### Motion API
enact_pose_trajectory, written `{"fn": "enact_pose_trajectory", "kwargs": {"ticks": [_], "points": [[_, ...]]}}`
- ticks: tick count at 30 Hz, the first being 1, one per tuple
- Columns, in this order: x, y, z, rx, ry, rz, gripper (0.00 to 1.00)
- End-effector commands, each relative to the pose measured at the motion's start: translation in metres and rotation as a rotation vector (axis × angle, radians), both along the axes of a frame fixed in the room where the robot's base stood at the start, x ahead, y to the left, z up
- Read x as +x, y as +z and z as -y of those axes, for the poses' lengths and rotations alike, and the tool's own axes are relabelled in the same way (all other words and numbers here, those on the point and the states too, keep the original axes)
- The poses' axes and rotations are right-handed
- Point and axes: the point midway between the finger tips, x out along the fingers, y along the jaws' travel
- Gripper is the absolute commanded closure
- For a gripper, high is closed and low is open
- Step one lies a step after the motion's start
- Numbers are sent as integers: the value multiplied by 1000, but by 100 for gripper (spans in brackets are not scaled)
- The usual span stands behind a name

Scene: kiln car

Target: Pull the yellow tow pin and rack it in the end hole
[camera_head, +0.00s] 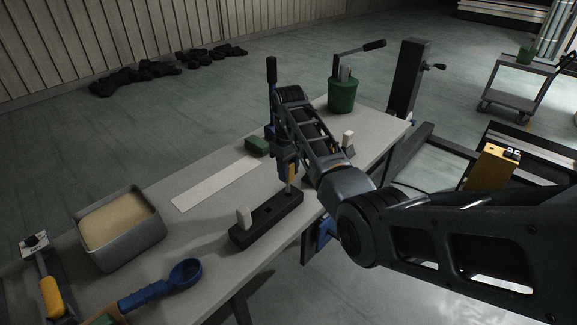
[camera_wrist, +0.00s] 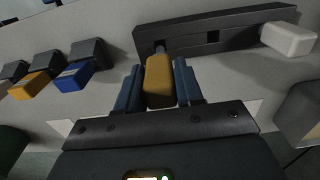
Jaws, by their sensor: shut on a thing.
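My gripper (camera_wrist: 159,88) is shut on the yellow tow pin (camera_wrist: 159,76), its blue fingers on either side of the handle. The pin's metal shank points at the end of the black rack (camera_wrist: 178,38) away from the white pin (camera_wrist: 288,39). The shank meets or overlaps the end-hole area; I cannot tell how deep it sits. A square middle hole in the rack is empty. In the head view my gripper (camera_head: 287,168) is above the right end of the rack (camera_head: 262,224), with the pin's shank upright below it. The white pin (camera_head: 244,216) stands at the left end.
In the wrist view a blue-handled piece (camera_wrist: 74,76) and an orange-handled piece (camera_wrist: 36,86) sit in dark blocks. On the bench are a sand tray (camera_head: 150,238), blue scoop (camera_head: 184,272), green block (camera_head: 257,146) and green pot (camera_head: 342,97). A pale strip (camera_head: 215,185) lies behind the rack.

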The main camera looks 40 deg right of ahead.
Motion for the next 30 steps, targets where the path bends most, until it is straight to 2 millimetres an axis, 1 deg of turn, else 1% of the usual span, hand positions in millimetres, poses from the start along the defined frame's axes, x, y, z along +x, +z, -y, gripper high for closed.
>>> {"fn": "enact_pose_trajectory", "kwargs": {"ticks": [10, 30], "points": [[0, 0, 0, 0, 0, 0, 100], [0, -16, 0, 0, 0, -1, 100]]}}
